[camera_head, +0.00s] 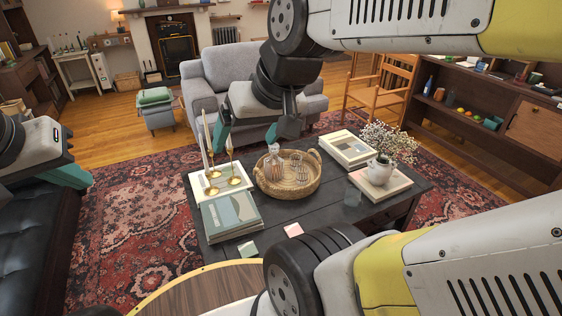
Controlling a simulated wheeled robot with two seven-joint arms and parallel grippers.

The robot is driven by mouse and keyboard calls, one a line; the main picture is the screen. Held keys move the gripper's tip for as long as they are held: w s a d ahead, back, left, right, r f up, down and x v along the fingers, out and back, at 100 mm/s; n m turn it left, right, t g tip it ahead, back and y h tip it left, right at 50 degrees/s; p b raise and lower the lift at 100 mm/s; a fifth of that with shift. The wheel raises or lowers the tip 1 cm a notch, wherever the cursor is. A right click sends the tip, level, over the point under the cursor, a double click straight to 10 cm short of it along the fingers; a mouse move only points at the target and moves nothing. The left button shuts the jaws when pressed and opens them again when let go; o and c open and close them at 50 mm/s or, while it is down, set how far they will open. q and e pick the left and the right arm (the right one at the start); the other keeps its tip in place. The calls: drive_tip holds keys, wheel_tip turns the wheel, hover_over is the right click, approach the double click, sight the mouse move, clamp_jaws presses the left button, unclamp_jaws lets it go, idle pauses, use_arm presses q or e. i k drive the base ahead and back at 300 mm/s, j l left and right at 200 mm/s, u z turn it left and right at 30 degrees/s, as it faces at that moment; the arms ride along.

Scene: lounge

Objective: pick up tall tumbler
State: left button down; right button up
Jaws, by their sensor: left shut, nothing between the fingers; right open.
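Several clear glass pieces are on the dark coffee table (290,235). A bottle-like decanter (273,168), one glass (296,160) and another glass (302,175) stand in the round wicker tray (267,188). A separate clear glass (352,196) stands on the bare table right of the tray. I cannot tell which is the tall tumbler. My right gripper (252,133) is open and empty, above and behind the tray, its teal-tipped fingers apart. My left gripper (70,176) is shut and empty at the far left, over the black sofa, well away from the table.
Candlesticks (212,178), books (230,214), a boxed book (346,150) and a flower vase (380,170) crowd the table around the tray. A grey armchair (215,75) stands behind. A round wooden table edge (190,290) is in front. The rug at left is clear.

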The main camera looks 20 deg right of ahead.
sight(301, 170)
drive_tip(key=i+l+u, duration=0.15)
drive_tip(key=l+u, duration=0.3)
drive_tip(key=l, duration=1.1)
drive_tip(key=k+l+u, duration=0.1)
drive_tip(key=l+u, duration=0.35)
drive_tip(key=l, duration=1.1)
